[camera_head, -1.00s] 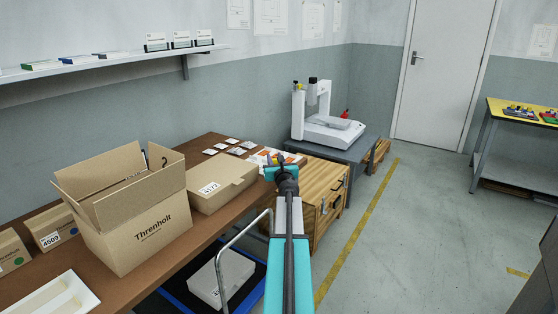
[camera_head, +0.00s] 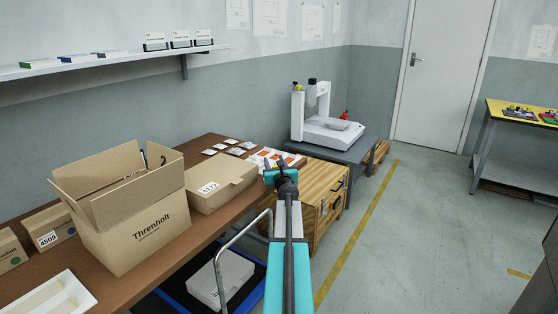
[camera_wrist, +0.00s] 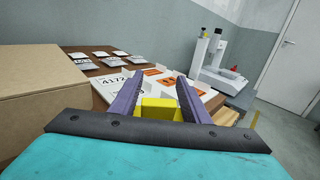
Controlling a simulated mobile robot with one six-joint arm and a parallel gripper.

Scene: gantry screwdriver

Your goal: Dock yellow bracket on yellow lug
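In the wrist view a yellow block-shaped piece, which I take to be the yellow bracket (camera_wrist: 161,108), sits between the two dark fingers of my gripper (camera_wrist: 157,88). The fingers appear shut on its sides. In the head view my gripper (camera_head: 276,174) is at the end of the outstretched arm, over the far end of the brown bench; the bracket is hidden there. The white gantry machine (camera_head: 299,120) stands beyond it, clearly apart. A small yellow part (camera_head: 297,86) shows at the top of its column; I cannot tell whether it is the lug.
The brown bench (camera_head: 140,277) carries an open carton (camera_head: 155,225), a flat box (camera_head: 220,183) and white cards. A wooden crate (camera_head: 322,205) stands beside the grey table (camera_head: 350,158) under the machine. A yellow-topped table (camera_head: 530,118) is at the right. The floor between is clear.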

